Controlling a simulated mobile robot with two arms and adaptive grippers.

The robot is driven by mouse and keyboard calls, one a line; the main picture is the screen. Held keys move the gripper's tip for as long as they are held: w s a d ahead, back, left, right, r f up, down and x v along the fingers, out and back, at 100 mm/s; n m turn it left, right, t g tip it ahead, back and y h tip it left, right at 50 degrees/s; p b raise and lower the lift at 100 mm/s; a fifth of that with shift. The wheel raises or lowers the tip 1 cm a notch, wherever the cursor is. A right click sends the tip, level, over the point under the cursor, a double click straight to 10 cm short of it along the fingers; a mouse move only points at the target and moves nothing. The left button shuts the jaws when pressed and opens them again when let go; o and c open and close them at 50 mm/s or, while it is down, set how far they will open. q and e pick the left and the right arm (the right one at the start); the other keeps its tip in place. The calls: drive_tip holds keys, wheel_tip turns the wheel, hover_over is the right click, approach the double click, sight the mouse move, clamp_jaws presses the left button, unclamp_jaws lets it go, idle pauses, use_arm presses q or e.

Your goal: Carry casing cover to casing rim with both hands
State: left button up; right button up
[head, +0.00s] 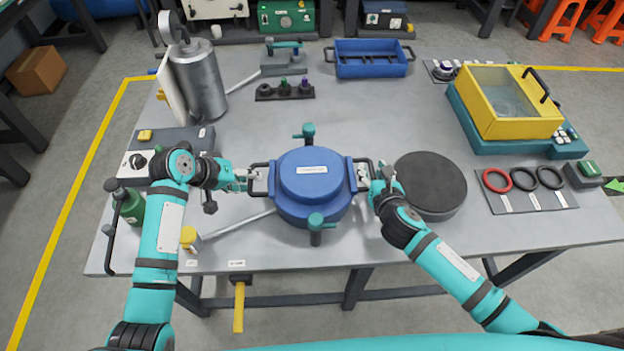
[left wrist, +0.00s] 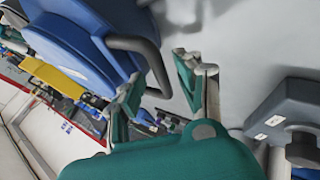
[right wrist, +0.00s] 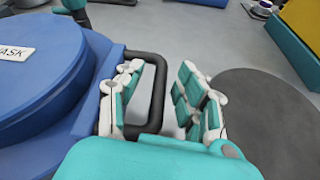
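The blue round casing cover (head: 305,172) is at the middle of the table, over the blue casing (head: 300,216), whose rim is mostly hidden beneath it. Whether the cover touches the rim cannot be told. A dark handle stands out on each side of the cover. My left gripper (head: 240,180) is open at the left handle (left wrist: 140,45), whose end shows between the fingers. My right gripper (head: 376,181) is open, with its fingers on either side of the right handle bar (right wrist: 157,95); a gap shows on the outer side.
Teal clamps (head: 308,131) stand behind and in front of the casing. A dark round pad (head: 430,184) lies close to my right gripper. A grey control box (head: 165,140) is at the left. Red and black rings lie on a mat (head: 566,200) at the right.

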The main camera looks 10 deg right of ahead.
drive_tip(key=shift+s, duration=0.1)
use_arm(q)
drive_tip(key=v, duration=1.2)
use_arm(e)
drive_tip(key=v, duration=1.2)
use_arm(q)
drive_tip(key=shift+o, duration=0.4)
drive_tip(key=o, duration=1.3)
drive_tip(key=shift+c, duration=0.2)
drive_tip(key=p+v, duration=0.9)
drive_tip(key=p, duration=0.1)
use_arm(e)
wheel_tip(320, 180, up, 11)
drive_tip(key=shift+f, duration=0.25)
